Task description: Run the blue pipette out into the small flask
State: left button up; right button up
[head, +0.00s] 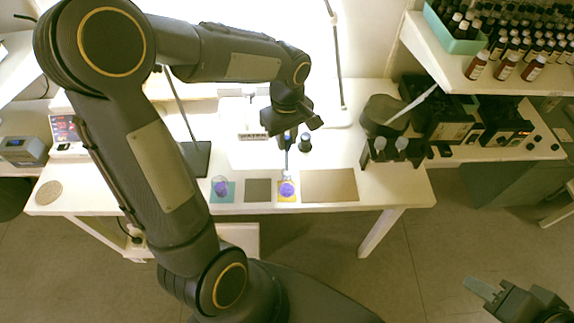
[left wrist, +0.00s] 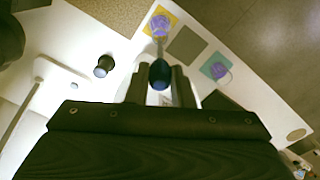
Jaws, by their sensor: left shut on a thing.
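My left gripper (head: 288,133) is shut on the blue pipette (left wrist: 159,74), with its dark blue bulb between the fingers. The pipette's thin stem points down toward the flask with purple contents (head: 287,188) on the yellow square. This flask also shows in the left wrist view (left wrist: 160,24). The tip is at or just above its mouth; I cannot tell whether it is inside. A second flask with purple contents (head: 221,187) stands on the teal square, also in the left wrist view (left wrist: 217,70). My right gripper (head: 508,296) is far off at the lower right, empty.
A grey square (head: 258,190) lies bare between the flasks, and a tan mat (head: 330,185) lies to the right. A dark round-topped item (head: 305,142) stands beside my left gripper.

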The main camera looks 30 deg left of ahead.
dwell(0.3)
pick_arm(q)
jog(key=shift+r+p, duration=1.5)
jog(key=shift+r, duration=0.5)
